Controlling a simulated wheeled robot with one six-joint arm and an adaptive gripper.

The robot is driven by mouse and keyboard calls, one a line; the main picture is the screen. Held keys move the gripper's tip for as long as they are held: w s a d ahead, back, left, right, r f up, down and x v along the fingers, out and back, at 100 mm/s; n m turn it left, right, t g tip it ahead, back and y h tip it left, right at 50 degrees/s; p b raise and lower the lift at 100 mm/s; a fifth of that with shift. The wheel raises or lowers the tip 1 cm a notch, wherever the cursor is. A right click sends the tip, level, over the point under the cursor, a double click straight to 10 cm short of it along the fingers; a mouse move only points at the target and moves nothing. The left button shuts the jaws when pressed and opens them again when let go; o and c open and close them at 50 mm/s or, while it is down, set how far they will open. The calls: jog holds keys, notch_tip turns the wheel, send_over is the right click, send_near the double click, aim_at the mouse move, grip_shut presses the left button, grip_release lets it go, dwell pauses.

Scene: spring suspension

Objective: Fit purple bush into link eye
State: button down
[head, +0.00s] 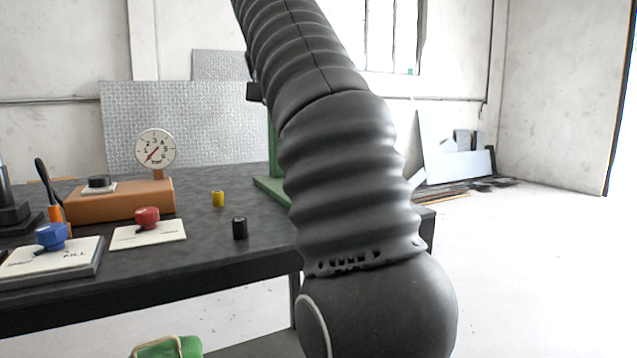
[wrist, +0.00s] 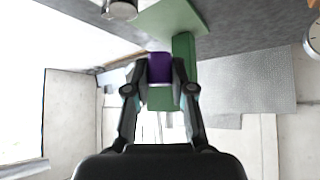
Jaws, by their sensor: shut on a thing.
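In the wrist view my gripper (wrist: 160,85) is shut on the purple bush (wrist: 159,68), which sits between the two fingertips. Beyond it is a green stand (wrist: 183,50) with a green base plate (wrist: 172,17). A grey metal round part (wrist: 120,9) shows at the top edge of that view; I cannot tell whether it belongs to the link. I cannot make out the link eye in either view. In the head view my arm hides my gripper, the bush and most of the green stand (head: 272,188).
On the dark bench (head: 200,258) stand a yellow bush (head: 218,199) and a black bush (head: 240,228). To the left are a dial gauge (head: 155,148), a brown block (head: 120,203), a red knob (head: 147,217) and a blue knob (head: 52,236). Open floor lies at the right.

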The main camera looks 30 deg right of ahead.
jog(key=w+d+f, duration=0.1)
jog(key=d+f, duration=0.1)
jog(key=d, duration=0.1)
jog(key=w+d+f, duration=0.1)
jog(key=d, duration=0.2)
jog(key=w+d+f, duration=0.1)
jog(key=d+f, duration=0.1)
jog(key=d, duration=0.1)
jog(key=shift+w+d+f, duration=0.2)
jog(key=shift+d+f, duration=0.1)
jog(key=shift+d, duration=0.1)
jog(key=shift+a+f, duration=0.15)
jog(key=shift+f, duration=1.8)
jog(key=shift+f+b, duration=0.35)
jog(key=shift+f, duration=0.15)
jog(key=c, duration=1)
grip_release()
jog(key=shift+r, duration=0.1)
